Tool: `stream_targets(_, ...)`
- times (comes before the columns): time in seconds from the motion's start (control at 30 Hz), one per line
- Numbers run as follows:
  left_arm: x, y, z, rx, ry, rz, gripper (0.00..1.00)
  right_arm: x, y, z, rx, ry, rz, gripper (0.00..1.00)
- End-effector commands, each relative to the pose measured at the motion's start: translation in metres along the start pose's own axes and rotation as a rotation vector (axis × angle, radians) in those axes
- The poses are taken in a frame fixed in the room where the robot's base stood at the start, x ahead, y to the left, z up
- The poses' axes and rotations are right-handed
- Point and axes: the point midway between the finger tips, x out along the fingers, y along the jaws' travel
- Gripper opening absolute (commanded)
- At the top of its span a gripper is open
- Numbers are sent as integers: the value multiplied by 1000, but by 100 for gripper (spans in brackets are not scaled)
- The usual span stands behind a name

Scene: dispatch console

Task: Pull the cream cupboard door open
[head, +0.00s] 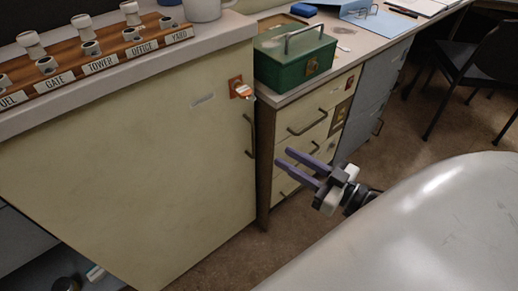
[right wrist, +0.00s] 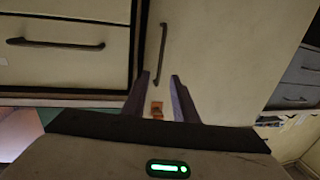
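The cream cupboard door (head: 130,165) fills the left of the head view and looks closed. Its dark vertical bar handle (head: 249,136) is near the door's right edge. My right gripper (head: 284,158) has purple fingers spread apart and empty, to the right of the handle in the head view. In the right wrist view the open fingers (right wrist: 159,76) point towards the cream door (right wrist: 215,50), and the handle (right wrist: 162,53) shows beyond the fingertips, roughly in line with the gap. I see no contact with it. My left gripper is not in view.
Cream drawers with dark handles (head: 306,122) stand right of the cupboard, below a desk with a green metal box (head: 295,58). A labelled wooden rack (head: 100,62) sits on the cupboard top. A black chair (head: 480,65) stands at the right on brown floor.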

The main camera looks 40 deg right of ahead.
Motion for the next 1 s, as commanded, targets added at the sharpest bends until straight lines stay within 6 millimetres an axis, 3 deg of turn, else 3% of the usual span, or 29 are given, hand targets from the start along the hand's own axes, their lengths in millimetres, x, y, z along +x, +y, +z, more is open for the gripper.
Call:
stream_targets(0.53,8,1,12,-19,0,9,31,87,0,-1,-2,6,-2,26)
stream_targets(0.7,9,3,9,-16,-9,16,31,98,0,-2,-1,3,-1,26)
stream_targets(1.0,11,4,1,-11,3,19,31,100,0,-2,-1,2,-1,26)
